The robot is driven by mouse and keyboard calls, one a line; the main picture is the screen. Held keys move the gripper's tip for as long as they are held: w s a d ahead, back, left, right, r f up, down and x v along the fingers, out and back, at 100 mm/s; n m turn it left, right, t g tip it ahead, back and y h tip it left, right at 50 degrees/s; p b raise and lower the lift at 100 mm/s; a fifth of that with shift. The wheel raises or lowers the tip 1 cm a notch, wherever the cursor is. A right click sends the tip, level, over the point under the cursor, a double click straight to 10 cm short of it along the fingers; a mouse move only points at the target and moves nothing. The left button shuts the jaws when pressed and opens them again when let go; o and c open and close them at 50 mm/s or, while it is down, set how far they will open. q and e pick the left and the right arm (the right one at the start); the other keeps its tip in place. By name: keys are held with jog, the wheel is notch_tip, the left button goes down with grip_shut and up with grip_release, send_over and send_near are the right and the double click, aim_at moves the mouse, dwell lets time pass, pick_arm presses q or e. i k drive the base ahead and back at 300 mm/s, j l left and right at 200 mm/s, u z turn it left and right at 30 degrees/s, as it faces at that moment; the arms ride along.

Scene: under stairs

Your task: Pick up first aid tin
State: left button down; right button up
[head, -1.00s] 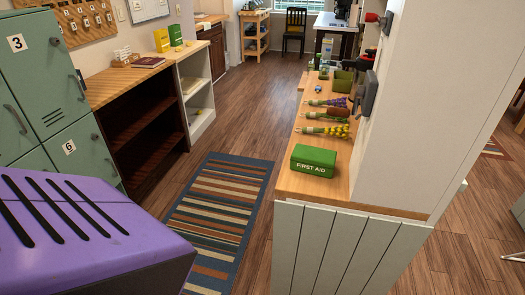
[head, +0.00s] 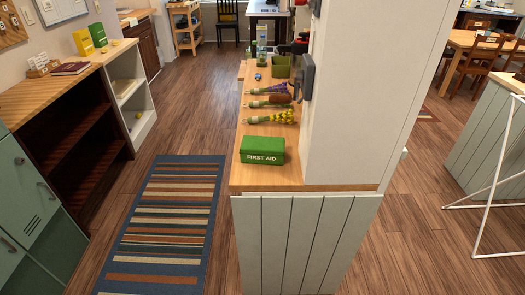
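The first aid tin (head: 262,150) is a green box with white "FIRST AID" lettering on its front. It sits flat near the front end of a narrow wooden counter (head: 245,180) with pale green panelling below. A white wall stands close on its right. Neither of my grippers shows in the head view.
Bunches of dried flowers (head: 272,117) lie behind the tin, with a green container (head: 280,67) further back. A striped rug (head: 165,225) lies on the floor left of the counter. Dark shelves (head: 75,150) line the left side. A white metal frame (head: 492,190) stands at right.

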aim_at(254, 150)
jog(key=z, duration=0.6)
jog(key=j+z, duration=0.6)
jog(key=z, duration=0.15)
jog(key=j+z, duration=0.5)
jog(key=j, duration=0.2)
jog(key=k+j+z, duration=0.35)
jog(key=j, duration=0.3)
jog(key=k+j, duration=0.1)
jog(key=j, duration=0.25)
jog(key=k+j+z, duration=0.1)
jog(key=j, duration=0.25)
jog(key=k+j, duration=0.15)
jog(key=j, duration=0.15)
jog(key=i+j, duration=0.15)
jog(key=j, duration=0.2)
